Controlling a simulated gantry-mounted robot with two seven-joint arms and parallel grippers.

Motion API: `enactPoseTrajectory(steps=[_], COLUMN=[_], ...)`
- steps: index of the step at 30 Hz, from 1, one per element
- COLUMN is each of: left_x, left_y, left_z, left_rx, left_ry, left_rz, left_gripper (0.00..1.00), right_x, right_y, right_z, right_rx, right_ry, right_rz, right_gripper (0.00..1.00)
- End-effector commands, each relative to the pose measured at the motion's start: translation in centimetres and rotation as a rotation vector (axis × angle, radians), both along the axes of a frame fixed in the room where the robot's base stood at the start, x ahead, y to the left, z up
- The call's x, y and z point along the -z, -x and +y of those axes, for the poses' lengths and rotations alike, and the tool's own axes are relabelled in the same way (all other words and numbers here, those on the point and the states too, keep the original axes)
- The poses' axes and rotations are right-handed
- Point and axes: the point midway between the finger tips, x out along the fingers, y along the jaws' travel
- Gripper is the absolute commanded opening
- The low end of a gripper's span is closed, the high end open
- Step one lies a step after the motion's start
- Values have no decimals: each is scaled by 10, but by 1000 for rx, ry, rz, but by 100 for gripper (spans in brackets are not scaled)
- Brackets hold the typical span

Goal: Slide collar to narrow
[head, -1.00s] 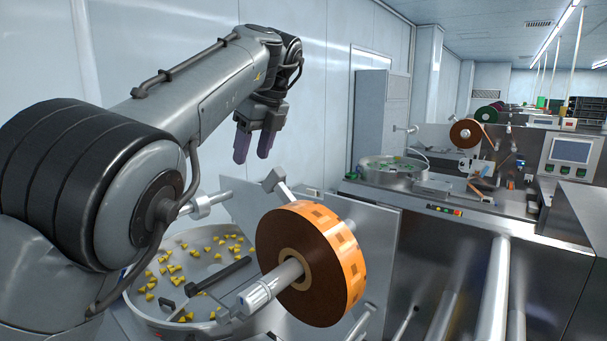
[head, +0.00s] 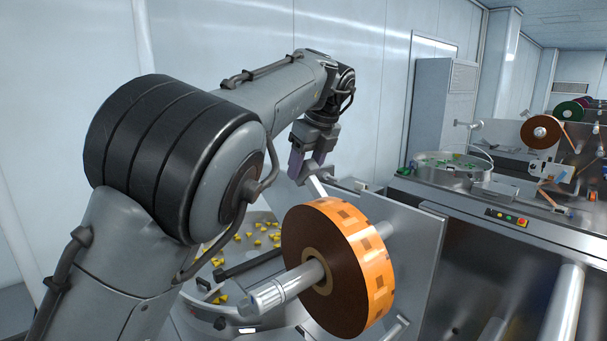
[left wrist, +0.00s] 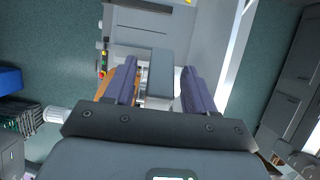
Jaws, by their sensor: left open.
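My left gripper (head: 308,162) is open, with dark purple fingers pointing down. It is behind the orange and brown film roll (head: 372,258), at a small grey block on a slanted bar (head: 316,186). In the left wrist view, a grey block (left wrist: 160,72) shows between the two spread fingers, and the gap on either side suggests it is not gripped. I cannot tell for sure which part is the collar. A silver shaft end (head: 268,298) sticks out from the roll's core. My right gripper is not in view.
A round bowl with yellow pieces (head: 262,242) lies behind and left of the roll. A grey metal panel (head: 425,262) stands to the roll's right. More machines with a steel bowl (head: 450,168) stand farther back.

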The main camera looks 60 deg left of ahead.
Motion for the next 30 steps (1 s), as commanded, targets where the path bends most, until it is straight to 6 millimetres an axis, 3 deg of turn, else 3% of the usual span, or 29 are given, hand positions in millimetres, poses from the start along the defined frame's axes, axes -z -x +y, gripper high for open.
enactPoseTrajectory(steps=[7,18,28,30], left_x=[19,22,22,22], left_y=[1,2,2,2], left_z=[8,9,9,9], left_rx=[0,0,0,0], left_ry=[0,0,0,0], left_rz=[0,0,0,0], left_gripper=[55,54,3,0], right_x=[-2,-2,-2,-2], right_y=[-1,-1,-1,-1], right_z=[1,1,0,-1], right_rx=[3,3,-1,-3], right_ry=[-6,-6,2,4], right_rz=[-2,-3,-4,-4], right_gripper=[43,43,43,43])
